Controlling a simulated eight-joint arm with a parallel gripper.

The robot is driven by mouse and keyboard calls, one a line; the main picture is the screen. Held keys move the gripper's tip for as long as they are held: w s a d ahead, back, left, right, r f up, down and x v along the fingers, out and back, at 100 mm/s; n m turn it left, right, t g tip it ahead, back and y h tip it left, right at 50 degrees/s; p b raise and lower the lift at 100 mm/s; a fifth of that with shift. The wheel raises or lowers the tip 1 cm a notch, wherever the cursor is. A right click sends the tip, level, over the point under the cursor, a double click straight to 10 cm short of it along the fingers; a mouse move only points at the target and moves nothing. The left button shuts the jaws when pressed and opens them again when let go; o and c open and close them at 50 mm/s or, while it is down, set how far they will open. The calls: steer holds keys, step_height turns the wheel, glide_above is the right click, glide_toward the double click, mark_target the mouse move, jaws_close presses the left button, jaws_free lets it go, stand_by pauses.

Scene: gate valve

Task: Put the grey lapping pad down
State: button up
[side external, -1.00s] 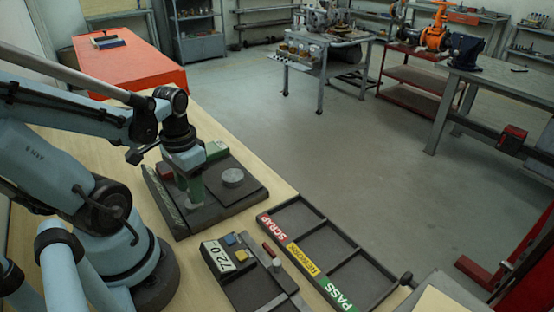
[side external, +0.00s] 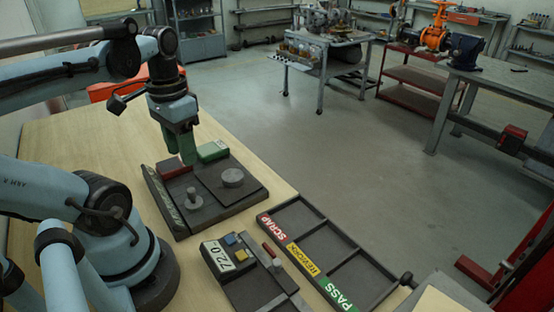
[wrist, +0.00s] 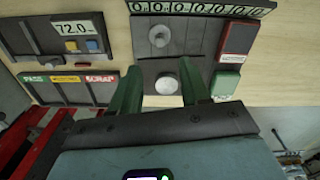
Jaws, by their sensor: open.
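The grey lapping pad (side external: 192,197), a round disc with an upright knob, stands on the left part of the dark plate fixture (side external: 220,205). It also shows in the wrist view (wrist: 159,36). A plain grey disc (side external: 232,177) sits on the raised square to its right, and shows in the wrist view (wrist: 167,84) between the fingers. My gripper (side external: 187,157) has green fingers and is raised behind the pad, near the red and green blocks. It is apart from the pad, open and empty in the wrist view (wrist: 161,72).
A red block (side external: 172,167) and a green block (side external: 212,151) stand along the fixture's back. A gauge box reading 72.0 (side external: 229,256) and a tray marked SCRAP, REWORK, PASS (side external: 325,243) lie in front and to the right. Bare tabletop (side external: 95,150) lies left.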

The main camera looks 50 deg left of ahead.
steer(key=w+d+f+m+t, duration=0.1)
steer(key=w+d+m+t, duration=0.1)
steer(key=w+d+t, duration=0.5)
steer(key=w+d, duration=0.3)
steer(key=w, duration=0.2)
steer(key=shift+w+d+f, duration=0.2)
steer(key=shift+w+f, duration=0.05)
steer(key=shift+w, duration=0.05)
steer(key=o, duration=0.5)
steer(key=shift+o, duration=0.2)
steer(key=r+n+g, duration=0.1)
steer(key=n+g, duration=0.1)
steer(key=g, duration=0.5)
glide_above(190, 189)
steer(key=shift+f, duration=5.95)
